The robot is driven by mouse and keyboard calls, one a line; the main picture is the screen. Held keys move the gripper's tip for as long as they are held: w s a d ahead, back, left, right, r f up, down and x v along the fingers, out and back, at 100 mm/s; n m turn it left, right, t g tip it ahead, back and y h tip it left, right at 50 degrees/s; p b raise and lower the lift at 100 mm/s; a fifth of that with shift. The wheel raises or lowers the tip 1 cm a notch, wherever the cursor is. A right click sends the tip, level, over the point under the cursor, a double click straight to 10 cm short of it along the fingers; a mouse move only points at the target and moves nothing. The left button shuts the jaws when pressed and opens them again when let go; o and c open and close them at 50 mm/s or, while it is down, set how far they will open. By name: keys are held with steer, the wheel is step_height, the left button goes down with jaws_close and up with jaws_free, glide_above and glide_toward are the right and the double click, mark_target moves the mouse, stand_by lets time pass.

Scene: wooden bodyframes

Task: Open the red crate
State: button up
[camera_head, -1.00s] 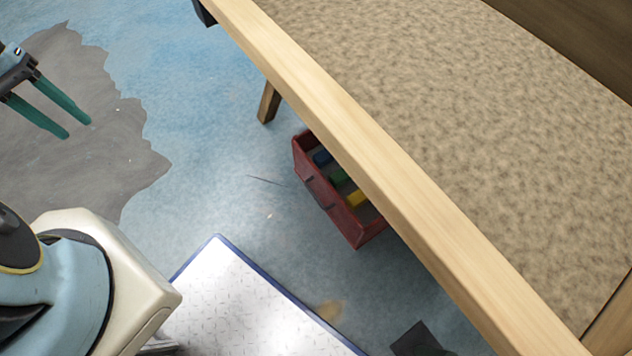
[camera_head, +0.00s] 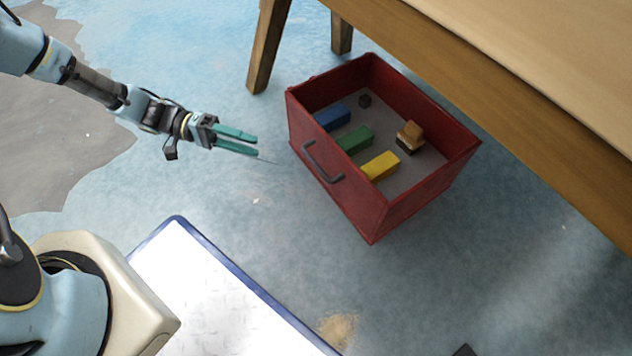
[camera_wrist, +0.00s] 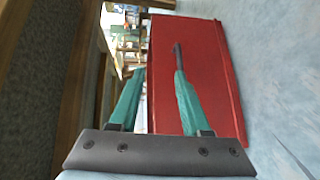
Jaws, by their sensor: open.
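The red crate (camera_head: 362,208) stands on the blue floor beside the wooden bed frame, its top uncovered so the contents show. A dark bar handle (camera_head: 322,163) is on its front face. Inside lie a blue block (camera_head: 332,117), a green block (camera_head: 355,139), a yellow block (camera_head: 380,166) and small dark and brown pieces. My gripper (camera_head: 257,145) is open and empty, left of the crate's front face and apart from it. In the wrist view the red front (camera_wrist: 200,75) fills the middle, with the handle (camera_wrist: 178,57) close to the right fingertip.
The wooden frame (camera_head: 480,85) with its legs (camera_head: 268,45) stands behind and to the right of the crate. A white mat with a blue edge (camera_head: 215,290) lies in the foreground. A grey patch covers the floor at left. Blue floor in front of the crate is clear.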

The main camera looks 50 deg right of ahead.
steer(key=g+h+b, duration=0.2)
steer(key=b, duration=0.2)
glide_toward(317, 163)
steer(key=a, duration=0.1)
steer(key=f, duration=0.1)
steer(key=shift+m+h, duration=0.3)
steer(key=shift+m, duration=0.1)
steer(key=b+x, duration=0.4)
steer(key=x, duration=0.6)
steer(key=shift+s+d, duration=0.1)
steer(key=shift+d, duration=0.25)
jaws_close()
